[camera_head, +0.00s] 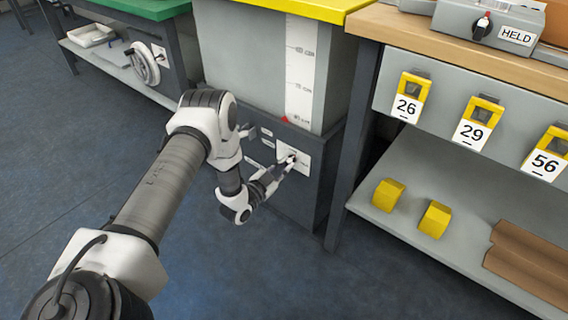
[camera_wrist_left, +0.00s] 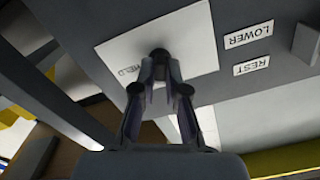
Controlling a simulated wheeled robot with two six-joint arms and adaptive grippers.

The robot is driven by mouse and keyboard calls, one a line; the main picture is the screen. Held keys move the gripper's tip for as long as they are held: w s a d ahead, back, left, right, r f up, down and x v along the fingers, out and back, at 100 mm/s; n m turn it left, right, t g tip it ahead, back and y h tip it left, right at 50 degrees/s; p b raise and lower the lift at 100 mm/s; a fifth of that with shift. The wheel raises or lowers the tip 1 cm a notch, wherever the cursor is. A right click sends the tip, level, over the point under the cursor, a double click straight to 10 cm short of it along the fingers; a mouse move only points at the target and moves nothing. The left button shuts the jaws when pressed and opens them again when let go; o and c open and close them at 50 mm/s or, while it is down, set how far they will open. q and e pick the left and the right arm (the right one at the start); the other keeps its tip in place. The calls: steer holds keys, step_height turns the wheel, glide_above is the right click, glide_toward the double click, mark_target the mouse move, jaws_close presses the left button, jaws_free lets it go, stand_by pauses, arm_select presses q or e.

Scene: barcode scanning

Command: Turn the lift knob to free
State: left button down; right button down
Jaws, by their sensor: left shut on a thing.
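The lift knob (camera_wrist_left: 160,53) is a small dark knob on a white plate (camera_wrist_left: 115,50) on the grey base of the lift. The wrist view is turned, and the word HELD shows beside the knob on the plate. In the head view the plate (camera_head: 304,157) is on the front of the base below the height scale. My left gripper (camera_head: 286,164) reaches it from the front left. In the left wrist view my left gripper (camera_wrist_left: 165,67) has its fingertips closed around the knob, hiding part of it. My right gripper does not show.
Labels LOWER (camera_wrist_left: 248,35) and REST (camera_wrist_left: 251,65) sit beside the plate. The yellow-topped lift (camera_head: 250,55) stands between a green bench (camera_head: 140,8) with a handwheel (camera_head: 145,65) and a shelf unit (camera_head: 440,30) with numbered yellow tags. The floor in front is clear.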

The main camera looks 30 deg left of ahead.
arm_select(q)
steer(key=n, duration=0.4)
steer(key=shift+n+p, duration=0.35)
steer(key=shift+n, duration=0.05)
stand_by(0.4)
steer(key=c, duration=1.2)
jaws_free()
steer(key=s, duration=1.2)
steer(key=shift+a, duration=0.45)
